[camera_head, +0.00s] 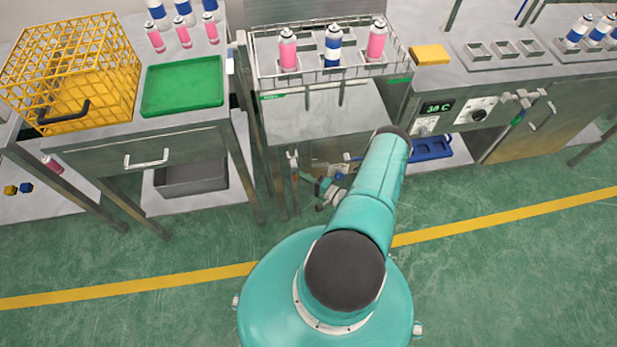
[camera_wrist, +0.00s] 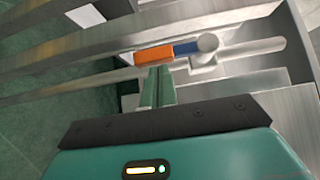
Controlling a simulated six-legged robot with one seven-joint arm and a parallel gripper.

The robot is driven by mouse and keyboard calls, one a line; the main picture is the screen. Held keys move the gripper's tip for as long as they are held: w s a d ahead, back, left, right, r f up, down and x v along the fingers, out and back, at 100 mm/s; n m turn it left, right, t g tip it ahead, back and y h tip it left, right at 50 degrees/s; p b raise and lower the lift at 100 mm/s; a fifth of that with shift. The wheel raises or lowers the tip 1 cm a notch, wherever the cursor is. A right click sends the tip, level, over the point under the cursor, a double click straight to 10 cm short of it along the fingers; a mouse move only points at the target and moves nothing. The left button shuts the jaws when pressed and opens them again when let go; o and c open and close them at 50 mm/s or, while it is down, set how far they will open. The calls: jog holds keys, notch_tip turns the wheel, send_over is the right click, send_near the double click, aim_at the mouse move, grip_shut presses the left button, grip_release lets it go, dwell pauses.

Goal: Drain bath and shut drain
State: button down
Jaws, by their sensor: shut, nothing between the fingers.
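The bath unit (camera_head: 318,112) stands in the middle of the head view, with a wire basket (camera_head: 398,62) on top. At its lower front is a small valve with a pale fitting (camera_head: 292,160). In the wrist view a drain handle shows as an orange grip (camera_wrist: 154,53) with a blue part (camera_wrist: 186,48), beside a round knob (camera_wrist: 208,42) and a metal pipe (camera_wrist: 255,49). My gripper (camera_wrist: 160,73) is shut and empty, its green fingertips close to the orange grip. I cannot tell whether they touch it. In the head view my gripper (camera_head: 305,177) is low in front of the unit, partly hidden by my arm.
Metal rails (camera_wrist: 70,85) cross the wrist view near the fingers. A bench with a yellow crate (camera_head: 70,85) and green tray (camera_head: 182,86) stands left. A panel with a 38 C display (camera_head: 436,107) is right; a blue bin (camera_head: 431,148) sits below. The green floor (camera_head: 500,270) is clear.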

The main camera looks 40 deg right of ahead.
jog(key=shift+w+a+f, duration=0.15)
jog(key=shift+a+f, duration=0.05)
jog(key=shift+a, duration=0.1)
dwell(0.5)
jog(key=shift+w+a+f, duration=0.2)
jog(key=shift+w+a, duration=0.15)
jog(key=shift+a, duration=0.15)
jog(key=shift+w+a+f, duration=0.15)
jog(key=shift+w+a, duration=0.15)
jog(key=shift+a, duration=0.15)
jog(key=shift+w+a+r, duration=0.1)
jog(key=shift+w+a, duration=0.4)
jog(key=shift+a, duration=0.2)
jog(key=shift+w+a+r, duration=0.1)
jog(key=shift+w+a, duration=0.35)
jog(key=shift+a, duration=0.2)
jog(key=shift+w+a, duration=0.1)
send_near(295, 179)
jog(key=s+a, duration=0.2)
jog(key=s, duration=0.1)
jog(key=shift+r, duration=0.15)
